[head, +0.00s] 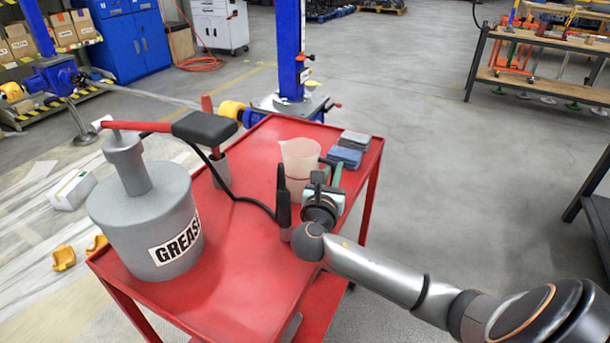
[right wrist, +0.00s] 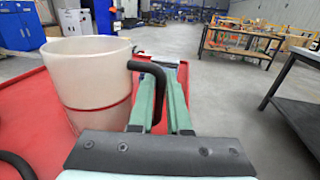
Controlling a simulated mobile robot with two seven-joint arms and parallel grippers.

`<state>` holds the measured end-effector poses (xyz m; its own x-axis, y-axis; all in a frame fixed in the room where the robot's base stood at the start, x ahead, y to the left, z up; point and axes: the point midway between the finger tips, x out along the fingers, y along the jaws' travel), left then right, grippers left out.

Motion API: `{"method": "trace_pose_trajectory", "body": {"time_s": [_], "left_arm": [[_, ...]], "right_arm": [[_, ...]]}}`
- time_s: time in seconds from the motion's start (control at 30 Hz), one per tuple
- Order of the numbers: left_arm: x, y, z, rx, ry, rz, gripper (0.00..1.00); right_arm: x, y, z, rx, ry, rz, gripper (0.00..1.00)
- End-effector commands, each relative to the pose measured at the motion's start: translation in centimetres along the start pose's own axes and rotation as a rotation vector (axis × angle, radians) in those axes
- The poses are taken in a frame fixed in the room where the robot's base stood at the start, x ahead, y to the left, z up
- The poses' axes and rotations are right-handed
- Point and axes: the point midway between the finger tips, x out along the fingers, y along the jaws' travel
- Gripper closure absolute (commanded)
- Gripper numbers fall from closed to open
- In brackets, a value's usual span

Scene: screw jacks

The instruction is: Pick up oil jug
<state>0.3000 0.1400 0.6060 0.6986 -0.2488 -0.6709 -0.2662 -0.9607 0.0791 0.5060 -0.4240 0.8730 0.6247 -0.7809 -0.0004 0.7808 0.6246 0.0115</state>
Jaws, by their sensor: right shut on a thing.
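The oil jug (head: 301,157) is a translucent whitish pitcher with a spout at the left and a dark handle. It stands upright on the red cart (head: 254,160), partly hidden by my right gripper. In the right wrist view the jug (right wrist: 88,80) shows large at the left, with a red line around it and its black handle (right wrist: 150,85) reaching to the right. My right gripper (right wrist: 160,95) has green fingers and is shut on the jug's handle. In the head view my right gripper (head: 330,178) is at the jug's right side. My left gripper is not in view.
A grey grease bucket (head: 145,220) with a pump and black hose stands on the cart's left part. Folded cloths (head: 350,148) lie behind the jug at the cart's far right corner. A blue screw jack (head: 290,60) stands behind the cart.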

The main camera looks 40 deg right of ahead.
Motion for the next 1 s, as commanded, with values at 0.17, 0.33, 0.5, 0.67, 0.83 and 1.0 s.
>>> {"method": "trace_pose_trajectory", "body": {"time_s": [0.17, 0.33, 0.5, 0.67, 0.83, 1.0], "left_arm": [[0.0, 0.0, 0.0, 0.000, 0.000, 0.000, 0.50], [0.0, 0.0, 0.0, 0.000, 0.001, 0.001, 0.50], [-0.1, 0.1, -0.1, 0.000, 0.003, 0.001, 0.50], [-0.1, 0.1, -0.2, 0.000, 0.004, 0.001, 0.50], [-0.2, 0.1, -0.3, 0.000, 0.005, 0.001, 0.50], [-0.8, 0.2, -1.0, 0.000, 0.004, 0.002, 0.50]], "right_arm": [[0.0, 0.0, 0.0, 0.002, 0.000, 0.002, 1.00], [0.0, 0.1, 0.0, 0.002, 0.000, 0.002, 1.00], [0.0, 0.1, 0.0, 0.002, 0.000, 0.002, 1.00], [0.0, 0.1, 0.2, 0.006, -0.004, 0.002, 1.00], [0.0, 0.1, 0.5, 0.006, -0.004, 0.001, 1.00], [0.1, 0.1, 3.0, 0.009, -0.006, 0.001, 1.00]]}}
